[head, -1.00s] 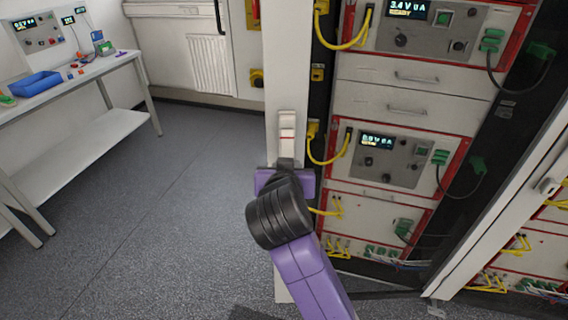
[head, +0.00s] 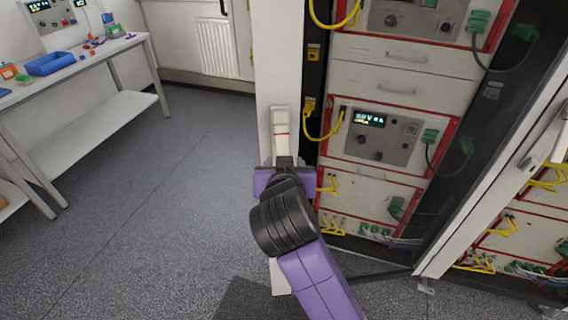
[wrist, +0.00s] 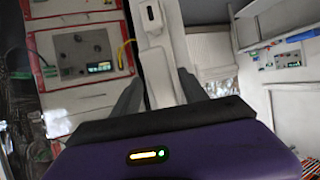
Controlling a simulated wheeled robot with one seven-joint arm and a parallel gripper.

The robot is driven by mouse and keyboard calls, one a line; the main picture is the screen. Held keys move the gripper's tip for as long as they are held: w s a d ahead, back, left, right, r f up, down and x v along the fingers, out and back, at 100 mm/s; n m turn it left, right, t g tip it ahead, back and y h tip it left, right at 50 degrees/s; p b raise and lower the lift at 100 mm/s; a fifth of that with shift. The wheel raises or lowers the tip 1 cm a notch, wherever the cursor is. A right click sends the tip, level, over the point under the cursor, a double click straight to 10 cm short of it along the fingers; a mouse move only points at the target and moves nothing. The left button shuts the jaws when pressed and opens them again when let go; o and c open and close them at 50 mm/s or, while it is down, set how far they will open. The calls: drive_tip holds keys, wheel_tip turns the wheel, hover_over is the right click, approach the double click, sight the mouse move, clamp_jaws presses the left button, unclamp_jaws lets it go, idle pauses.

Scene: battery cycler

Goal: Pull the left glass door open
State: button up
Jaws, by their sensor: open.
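The left glass door shows as a tall white frame (head: 276,70) in the head view, left of the instrument rack. Its pale upright handle (head: 281,125) is on the front of this frame. My purple and black gripper (head: 283,162) is at the lower part of the handle. In the wrist view, my gripper's dark open fingers (wrist: 160,88) stand on either side of the handle (wrist: 160,75). I cannot tell whether either finger touches it. My wrist hides the lower part of the door frame in the head view.
The rack holds instruments (head: 378,135) with yellow and green cables. Another white door frame (head: 490,190) with a handle stands slanted at the right. The floor (head: 150,200) between is clear.

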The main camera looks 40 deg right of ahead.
drive_tip(key=shift+a, duration=0.1)
drive_tip(key=b+v, duration=0.1)
drive_tip(key=v, duration=0.6)
drive_tip(key=shift+s+a+r, duration=0.15)
drive_tip(key=shift+s+r, duration=0.05)
drive_tip(key=shift+s, duration=0.05)
drive_tip(key=shift+c, duration=0.4)
